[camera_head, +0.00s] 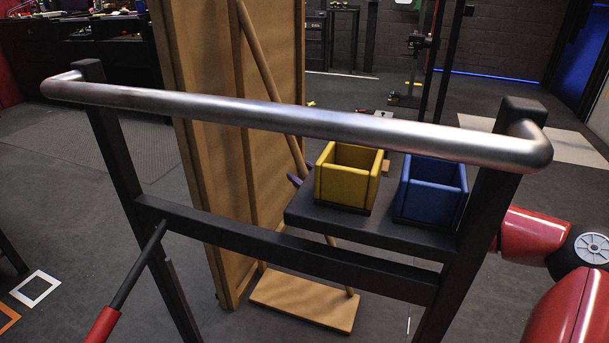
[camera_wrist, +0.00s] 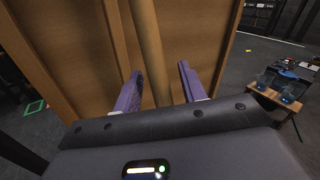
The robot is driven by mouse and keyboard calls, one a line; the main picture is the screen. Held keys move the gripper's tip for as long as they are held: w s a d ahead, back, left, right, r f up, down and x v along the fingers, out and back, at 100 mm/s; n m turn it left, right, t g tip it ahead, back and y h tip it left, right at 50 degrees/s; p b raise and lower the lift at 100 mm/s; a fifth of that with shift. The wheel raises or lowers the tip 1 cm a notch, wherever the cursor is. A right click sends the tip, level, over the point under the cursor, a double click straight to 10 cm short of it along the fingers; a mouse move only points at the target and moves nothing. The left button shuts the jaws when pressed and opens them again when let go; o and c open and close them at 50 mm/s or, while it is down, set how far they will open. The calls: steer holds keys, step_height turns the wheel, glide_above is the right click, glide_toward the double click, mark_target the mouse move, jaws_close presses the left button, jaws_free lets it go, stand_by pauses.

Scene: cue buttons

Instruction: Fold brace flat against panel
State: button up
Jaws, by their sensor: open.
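The wooden panel (camera_head: 200,170) stands upright beyond the black frame in the head view; it fills the upper left of the wrist view (camera_wrist: 75,60). The brace (camera_head: 269,75), a long thin wooden rod, slants from high on the panel down to the right, its lower end near the wooden base board (camera_head: 300,300). My gripper (camera_head: 296,181) shows as small purple fingers beside the brace, largely hidden by the yellow bin. In the wrist view, my gripper (camera_wrist: 158,72) is open, with the brace (camera_wrist: 149,45) running between the two purple fingers in the picture; contact is not visible.
A metal bar (camera_head: 290,120) on a black frame crosses the head view in front. A yellow bin (camera_head: 345,180) and a blue bin (camera_head: 432,190) sit on its shelf. A small wooden table (camera_wrist: 276,97) stands at right in the wrist view. Floor left of the panel is mostly clear.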

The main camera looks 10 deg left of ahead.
jaws_close()
steer(key=shift+w+d, duration=0.1)
steer(key=shift+w, duration=0.05)
